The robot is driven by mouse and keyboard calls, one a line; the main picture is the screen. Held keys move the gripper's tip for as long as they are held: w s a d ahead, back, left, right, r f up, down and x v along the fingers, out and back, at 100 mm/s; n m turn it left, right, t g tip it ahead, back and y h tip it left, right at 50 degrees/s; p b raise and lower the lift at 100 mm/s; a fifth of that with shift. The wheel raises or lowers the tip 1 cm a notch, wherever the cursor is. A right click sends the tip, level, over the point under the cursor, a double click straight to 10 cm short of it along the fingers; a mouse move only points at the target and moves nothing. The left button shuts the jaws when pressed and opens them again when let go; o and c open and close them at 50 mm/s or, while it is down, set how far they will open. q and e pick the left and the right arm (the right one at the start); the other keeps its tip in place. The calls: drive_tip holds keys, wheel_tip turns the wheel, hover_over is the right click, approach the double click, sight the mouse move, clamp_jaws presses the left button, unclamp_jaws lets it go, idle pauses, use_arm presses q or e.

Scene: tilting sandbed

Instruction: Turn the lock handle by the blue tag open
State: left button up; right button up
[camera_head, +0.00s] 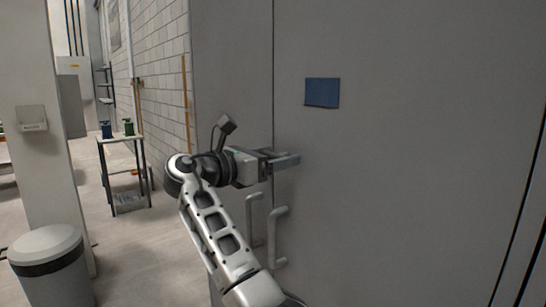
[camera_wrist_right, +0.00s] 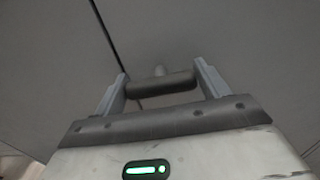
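The blue tag (camera_head: 322,93) is on the grey door, up and to the right of my right gripper (camera_head: 278,161). My right gripper is at the door, close to the vertical seam. In the right wrist view, the lock handle (camera_wrist_right: 162,86) is a short dark bar lying crosswise between the two fingers of my right gripper (camera_wrist_right: 163,84). A stub behind its middle runs to the door. Both ends of the bar appear to meet the fingers. In the head view the gripper hides the lock handle. My left gripper is out of view.
Two vertical pull handles, a left one (camera_head: 254,220) and a right one (camera_head: 276,237), stick out below the gripper. A lidded bin (camera_head: 50,262) stands at the lower left. A small table (camera_head: 121,139) with two bottles is further back. The floor between is clear.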

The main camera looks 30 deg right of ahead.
drive_tip(key=c, duration=0.5)
